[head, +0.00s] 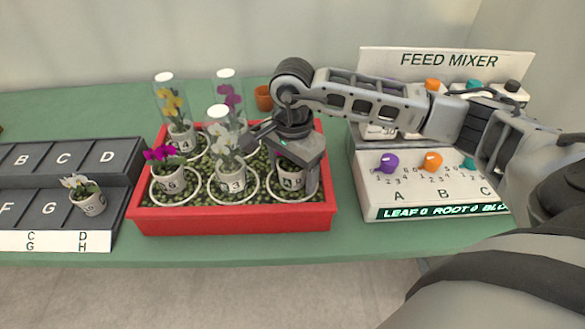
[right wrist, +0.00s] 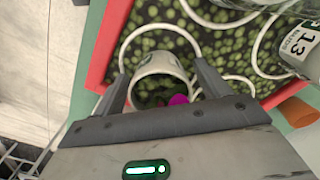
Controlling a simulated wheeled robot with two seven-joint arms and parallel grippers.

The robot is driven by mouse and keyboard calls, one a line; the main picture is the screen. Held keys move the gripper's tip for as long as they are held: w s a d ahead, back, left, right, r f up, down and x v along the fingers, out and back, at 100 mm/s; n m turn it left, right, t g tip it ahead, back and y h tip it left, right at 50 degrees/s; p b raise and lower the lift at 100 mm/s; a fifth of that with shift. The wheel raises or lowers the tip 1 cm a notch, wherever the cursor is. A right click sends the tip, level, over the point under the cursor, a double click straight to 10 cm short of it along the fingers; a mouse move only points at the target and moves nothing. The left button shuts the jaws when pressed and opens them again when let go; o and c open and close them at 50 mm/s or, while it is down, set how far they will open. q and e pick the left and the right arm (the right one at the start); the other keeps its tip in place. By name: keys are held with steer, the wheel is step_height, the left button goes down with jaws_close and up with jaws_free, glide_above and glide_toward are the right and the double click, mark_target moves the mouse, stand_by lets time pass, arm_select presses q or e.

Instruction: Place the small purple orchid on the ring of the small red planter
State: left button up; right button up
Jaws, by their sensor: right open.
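The red planter (head: 235,222) holds several white rings on green pebbles. A white pot (head: 291,184) stands at its front right ring, partly hidden under my right gripper (head: 294,172). In the right wrist view this pot (right wrist: 160,66) sits between the two open fingers of the gripper (right wrist: 161,82), and a small purple petal (right wrist: 178,99) shows at its near rim. The rest of its plant is hidden. A purple orchid (head: 162,155) in a white pot stands at the front left ring. My left gripper is not in view.
Beside the held-over pot stands a white orchid (head: 231,183), with tall yellow (head: 172,104) and purple (head: 230,96) orchids in clear sleeves behind. The feed mixer (head: 435,190) is at right. A lettered tray (head: 40,205) with a white orchid (head: 88,195) is at left.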

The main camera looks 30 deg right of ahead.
steer(key=shift+r, duration=0.45)
arm_select(q)
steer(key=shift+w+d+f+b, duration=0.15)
steer(key=shift+b, duration=0.65)
arm_select(e)
step_height(320, 180, up, 11)
steer(key=shift+r, duration=0.2)
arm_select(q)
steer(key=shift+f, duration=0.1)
arm_select(e)
steer(key=shift+s+f, duration=0.1)
